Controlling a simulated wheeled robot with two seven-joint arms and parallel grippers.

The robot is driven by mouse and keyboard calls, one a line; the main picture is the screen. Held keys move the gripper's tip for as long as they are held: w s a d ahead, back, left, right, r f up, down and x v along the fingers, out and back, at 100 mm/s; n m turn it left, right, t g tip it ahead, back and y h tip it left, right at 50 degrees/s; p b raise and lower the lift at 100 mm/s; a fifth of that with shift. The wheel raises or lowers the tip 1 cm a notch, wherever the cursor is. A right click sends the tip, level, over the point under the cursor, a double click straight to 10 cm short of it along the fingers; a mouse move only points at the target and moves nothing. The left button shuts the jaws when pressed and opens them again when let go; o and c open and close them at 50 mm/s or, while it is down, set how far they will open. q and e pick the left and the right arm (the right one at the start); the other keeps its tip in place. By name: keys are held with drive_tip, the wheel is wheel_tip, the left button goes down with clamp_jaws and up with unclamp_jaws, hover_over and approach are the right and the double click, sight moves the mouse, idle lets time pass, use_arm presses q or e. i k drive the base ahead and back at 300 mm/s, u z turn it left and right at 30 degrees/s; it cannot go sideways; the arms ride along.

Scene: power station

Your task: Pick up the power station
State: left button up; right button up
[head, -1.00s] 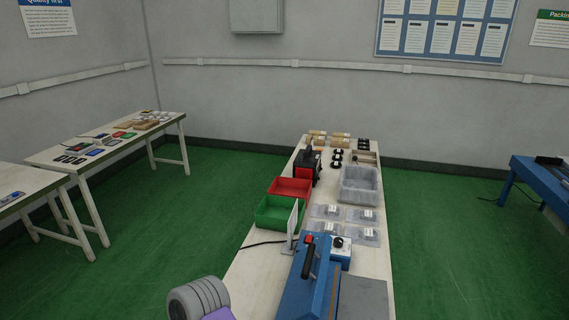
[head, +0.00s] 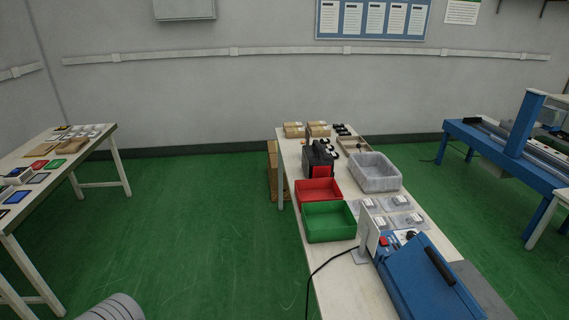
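A black and red boxy device (head: 319,160), which looks like the power station, stands on the long white table (head: 345,290). It is upright near the table's left edge, behind the red bin (head: 318,191). Its far side is hidden. Neither of my grippers is in view. A grey ribbed part shows at the bottom left edge, but no fingers are visible.
A green bin (head: 328,222) stands in front of the red one, and a grey bin (head: 375,172) is to the right. A blue machine (head: 428,280) fills the table's near end. Another table (head: 55,160) stands left. Green floor (head: 190,220) between is clear.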

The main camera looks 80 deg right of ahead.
sight(318, 161)
drive_tip(key=i, duration=0.6)
drive_tip(key=z, duration=2.9)
drive_tip(key=i, duration=1.8)
drive_tip(key=z, duration=0.3)
